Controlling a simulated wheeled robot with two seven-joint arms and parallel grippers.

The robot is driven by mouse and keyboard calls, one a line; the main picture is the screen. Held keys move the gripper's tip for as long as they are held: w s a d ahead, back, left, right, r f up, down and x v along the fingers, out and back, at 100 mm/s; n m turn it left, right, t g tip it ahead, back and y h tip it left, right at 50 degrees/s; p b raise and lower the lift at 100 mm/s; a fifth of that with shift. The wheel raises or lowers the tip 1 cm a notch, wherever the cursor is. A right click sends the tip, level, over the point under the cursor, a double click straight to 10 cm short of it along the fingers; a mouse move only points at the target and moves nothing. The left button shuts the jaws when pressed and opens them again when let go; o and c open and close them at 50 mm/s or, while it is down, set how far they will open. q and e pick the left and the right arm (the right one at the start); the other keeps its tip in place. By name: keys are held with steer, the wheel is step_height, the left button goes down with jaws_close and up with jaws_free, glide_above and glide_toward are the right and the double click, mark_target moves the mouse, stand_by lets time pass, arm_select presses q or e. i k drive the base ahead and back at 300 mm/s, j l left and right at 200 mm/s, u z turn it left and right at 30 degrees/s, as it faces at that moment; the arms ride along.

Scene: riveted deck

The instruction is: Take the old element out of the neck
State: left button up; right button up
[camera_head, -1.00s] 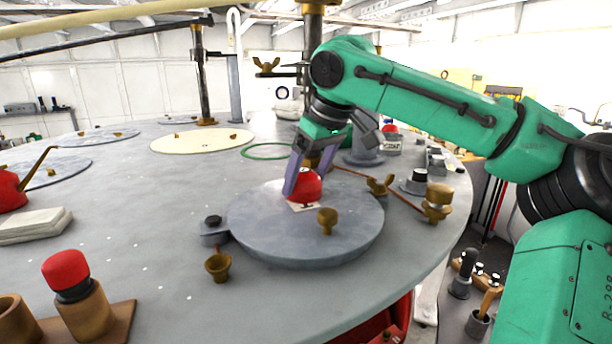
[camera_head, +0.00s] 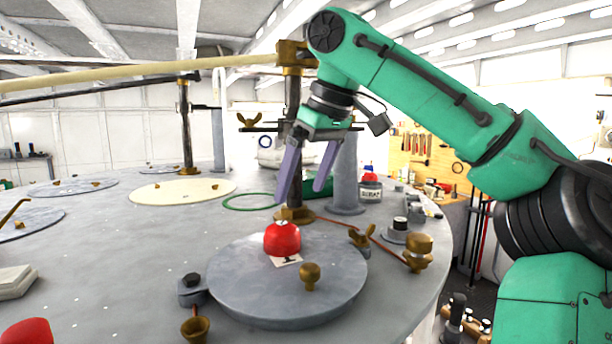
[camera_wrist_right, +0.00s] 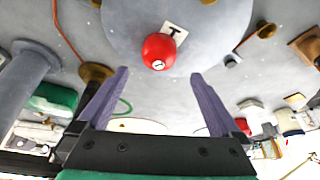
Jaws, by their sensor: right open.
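A round red cap (camera_head: 282,238) sits on the grey round lid (camera_head: 240,290) on the deck, beside a small white tag (camera_head: 287,260) with a dark mark. In the right wrist view the red cap (camera_wrist_right: 159,51) shows a small pale spot on top, and the tag (camera_wrist_right: 174,33) lies against it. My right gripper (camera_head: 300,196) is open and empty, raised above the red cap, its two purple fingers apart. Whatever is under the cap is hidden, and I cannot make out a neck or an element. My left gripper is not in view.
A brass knob (camera_head: 310,274) stands on the lid, and a brass wing nut (camera_head: 362,238) is beside it. A post (camera_head: 292,150) rises behind the lid. A green ring (camera_head: 250,202) and a cream disc (camera_head: 182,191) lie farther back. The deck left of the lid is mostly clear.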

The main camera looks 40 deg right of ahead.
mark_target(400, 224)
steer(key=k, duration=1.5)
